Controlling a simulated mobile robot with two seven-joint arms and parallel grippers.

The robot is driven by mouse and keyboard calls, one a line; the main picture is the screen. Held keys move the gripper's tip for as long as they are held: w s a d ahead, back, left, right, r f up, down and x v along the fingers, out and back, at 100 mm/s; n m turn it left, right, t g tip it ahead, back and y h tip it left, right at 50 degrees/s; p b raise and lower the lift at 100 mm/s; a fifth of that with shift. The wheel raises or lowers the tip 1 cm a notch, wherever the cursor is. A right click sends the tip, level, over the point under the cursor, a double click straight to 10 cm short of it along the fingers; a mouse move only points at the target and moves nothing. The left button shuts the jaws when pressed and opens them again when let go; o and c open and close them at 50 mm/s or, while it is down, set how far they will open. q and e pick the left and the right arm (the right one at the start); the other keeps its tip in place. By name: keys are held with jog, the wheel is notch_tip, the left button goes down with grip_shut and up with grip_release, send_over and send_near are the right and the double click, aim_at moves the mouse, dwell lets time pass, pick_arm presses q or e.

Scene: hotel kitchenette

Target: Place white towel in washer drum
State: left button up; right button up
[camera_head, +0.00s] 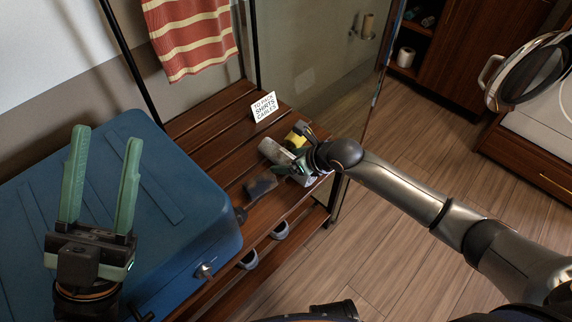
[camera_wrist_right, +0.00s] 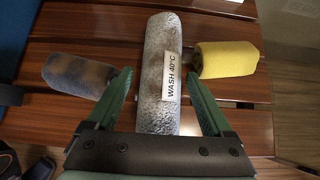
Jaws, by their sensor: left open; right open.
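A rolled, speckled white-grey towel (camera_wrist_right: 156,45) with a "WASH 40°C" tag lies on the wooden slatted rack; it also shows in the head view (camera_head: 273,150). My right gripper (camera_wrist_right: 160,76) is open, its fingers on either side of the towel's near part, with small gaps visible; whether they touch it is unclear. In the head view my right gripper (camera_head: 303,170) is partly hidden by its arm. My left gripper (camera_head: 104,150) is open and empty above the blue suitcase. A white washer (camera_head: 550,112) stands at the far right with its round door (camera_head: 525,78) open; its drum is not clearly visible.
A dark roll (camera_wrist_right: 75,74) and a yellow roll (camera_wrist_right: 228,59) flank the towel. The blue suitcase (camera_head: 190,195) fills the rack's left. A packing sign (camera_head: 265,106) stands behind, below a striped cloth (camera_head: 195,40). A glass panel (camera_head: 315,60) stands beside the rack. Wooden floor (camera_head: 420,150) is clear.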

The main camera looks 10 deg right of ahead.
jog(key=shift+x, duration=0.8)
jog(key=shift+c, duration=0.2)
jog(key=c, duration=1.3)
